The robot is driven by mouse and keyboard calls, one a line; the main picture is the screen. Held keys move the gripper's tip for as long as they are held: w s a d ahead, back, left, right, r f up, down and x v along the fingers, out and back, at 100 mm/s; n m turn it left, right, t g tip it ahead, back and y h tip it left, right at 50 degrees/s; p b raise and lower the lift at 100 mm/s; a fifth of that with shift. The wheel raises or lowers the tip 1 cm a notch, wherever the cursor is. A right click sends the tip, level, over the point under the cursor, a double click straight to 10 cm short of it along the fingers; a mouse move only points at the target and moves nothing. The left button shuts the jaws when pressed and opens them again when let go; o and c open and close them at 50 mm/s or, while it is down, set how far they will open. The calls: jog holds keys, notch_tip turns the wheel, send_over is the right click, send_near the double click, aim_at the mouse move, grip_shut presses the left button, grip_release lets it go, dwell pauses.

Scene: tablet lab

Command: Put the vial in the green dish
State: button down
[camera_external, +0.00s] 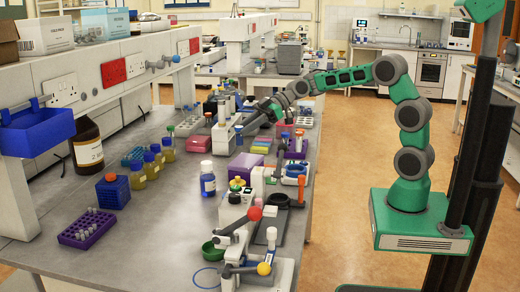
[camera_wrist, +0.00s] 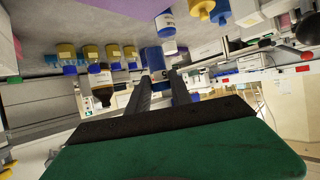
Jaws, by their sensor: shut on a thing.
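My gripper (camera_external: 247,126) reaches out over the bench from the right, in the middle of the external view. Its dark fingers also show in the wrist view (camera_wrist: 160,82). The green dish (camera_external: 213,251) lies near the front of the bench, left of a clamp-like device. My gripper is well behind the dish, far from it. The dish is not seen in the wrist view.
A blue-labelled bottle (camera_external: 208,180) stands between my gripper and the dish. A purple rack (camera_external: 87,228) with several vials and a blue rack (camera_external: 112,192) stand at the left. Yellow bottles (camera_external: 152,167) stand near the shelf. Bare bench (camera_external: 165,225) lies left of the dish.

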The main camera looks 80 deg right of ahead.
jog(key=shift+w+d+f, duration=0.1)
jog(key=shift+w+f, duration=0.05)
jog(key=shift+f, duration=0.1)
